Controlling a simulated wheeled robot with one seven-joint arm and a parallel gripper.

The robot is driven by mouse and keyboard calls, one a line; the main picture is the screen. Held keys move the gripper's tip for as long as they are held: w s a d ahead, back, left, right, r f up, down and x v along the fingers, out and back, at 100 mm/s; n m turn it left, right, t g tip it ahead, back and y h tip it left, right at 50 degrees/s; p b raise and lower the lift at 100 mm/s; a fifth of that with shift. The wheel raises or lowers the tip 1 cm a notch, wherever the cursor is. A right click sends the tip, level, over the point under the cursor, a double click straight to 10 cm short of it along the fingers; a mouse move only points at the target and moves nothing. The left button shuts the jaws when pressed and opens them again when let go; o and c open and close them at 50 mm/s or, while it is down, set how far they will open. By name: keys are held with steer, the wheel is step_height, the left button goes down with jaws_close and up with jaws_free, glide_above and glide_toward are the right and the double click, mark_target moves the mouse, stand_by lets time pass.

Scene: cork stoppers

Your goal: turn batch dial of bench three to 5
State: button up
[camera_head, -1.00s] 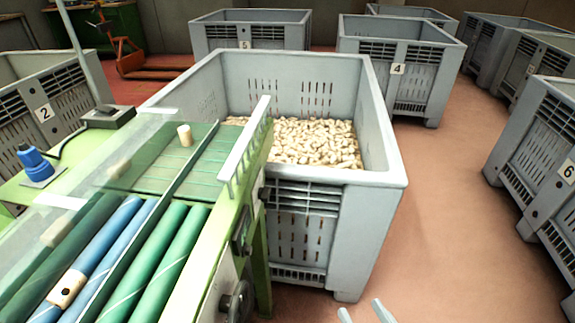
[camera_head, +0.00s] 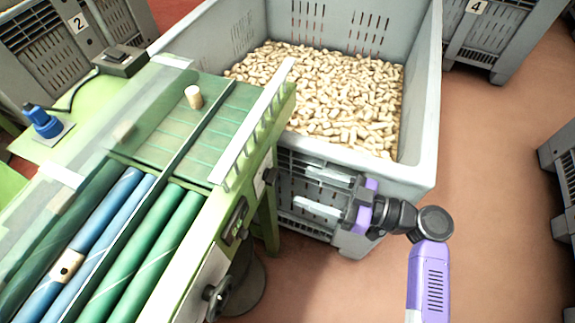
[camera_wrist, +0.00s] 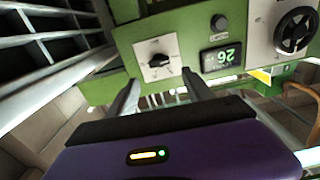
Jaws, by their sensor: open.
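The batch dial (camera_wrist: 158,60) is a black knob on a white square plate with marks around it, on a green panel in the wrist view. The marks are too small to read. My gripper (camera_wrist: 160,78) is open and empty; its two fingertips lie on either side below the knob in the picture, apart from it. In the head view my gripper (camera_head: 303,187) is beside the green bench (camera_head: 190,275), in front of the crate, with fingers pointing left toward the bench's side. The bench's side is seen too steeply there to read the dial.
Right of the dial are a round button (camera_wrist: 218,22), a display (camera_wrist: 220,57) showing an upside-down 26, and a black handwheel (camera_wrist: 295,30). A grey crate (camera_head: 425,150) of corks stands close behind my gripper. Open floor (camera_head: 500,200) lies to the right.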

mark_target(270, 176)
steer(key=x, duration=0.7)
steer(key=shift+a+p, duration=0.35)
steer(key=shift+p, duration=0.1)
steer(key=shift+w+f, duration=0.1)
jaws_close()
